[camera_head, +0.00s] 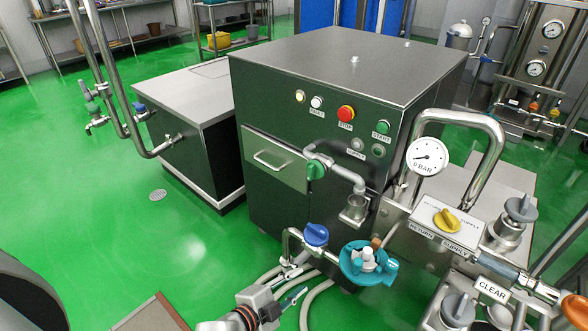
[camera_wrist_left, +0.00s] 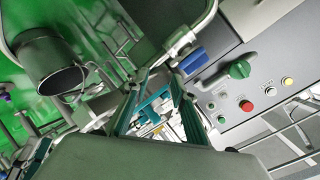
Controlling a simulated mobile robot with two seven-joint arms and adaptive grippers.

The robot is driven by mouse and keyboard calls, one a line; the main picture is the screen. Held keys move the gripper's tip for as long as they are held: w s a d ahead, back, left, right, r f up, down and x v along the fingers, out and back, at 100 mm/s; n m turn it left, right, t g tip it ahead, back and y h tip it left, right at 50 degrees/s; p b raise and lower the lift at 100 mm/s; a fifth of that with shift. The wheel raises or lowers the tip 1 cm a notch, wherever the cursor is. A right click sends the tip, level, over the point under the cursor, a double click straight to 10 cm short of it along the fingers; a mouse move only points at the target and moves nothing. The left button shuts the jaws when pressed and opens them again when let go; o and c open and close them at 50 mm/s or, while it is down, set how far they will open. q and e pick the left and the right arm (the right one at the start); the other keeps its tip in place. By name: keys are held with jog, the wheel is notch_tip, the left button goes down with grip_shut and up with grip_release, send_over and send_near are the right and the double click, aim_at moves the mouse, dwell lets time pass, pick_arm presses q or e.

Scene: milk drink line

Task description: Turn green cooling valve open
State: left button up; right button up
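A green handle (camera_wrist_left: 238,69) also shows in the left wrist view, near the panel buttons. I cannot tell from a label which one is the cooling valve. My left gripper (camera_head: 298,281) is low at the bottom centre, below the blue valve and apart from the green handle. Its fingers are spread and empty in the wrist view (camera_wrist_left: 159,76). My right gripper is out of view.
A blue valve (camera_head: 316,234) and a teal round fitting (camera_head: 367,263) stand close above and right of my left gripper. Pale hoses (camera_head: 318,292) run beside it. A pressure gauge (camera_head: 427,157) and a yellow knob (camera_head: 446,220) are at right. Green floor at left is clear.

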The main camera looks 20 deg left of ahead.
pick_arm(q)
jog(key=w+r+m+b, duration=0.1)
jog(key=w+r+m, duration=0.1)
jog(key=w+m, duration=0.4)
jog(key=m+t+h+b, duration=0.2)
jog(key=m+t+b, duration=0.3)
jog(key=m, duration=1.4)
send_near(309, 169)
jog(key=w, duration=0.1)
jog(key=shift+g, duration=0.3)
jog(key=x, duration=0.2)
jog(key=b+x, duration=0.1)
jog(key=x, duration=0.3)
jog(key=shift+w+d+r+b, duration=0.3)
jog(key=shift+b, duration=0.1)
jog(key=shift+w+d, duration=0.1)
jog(key=shift+w, duration=0.25)
jog(key=shift+r, duration=0.1)
jog(key=c, duration=0.7)
grip_shut()
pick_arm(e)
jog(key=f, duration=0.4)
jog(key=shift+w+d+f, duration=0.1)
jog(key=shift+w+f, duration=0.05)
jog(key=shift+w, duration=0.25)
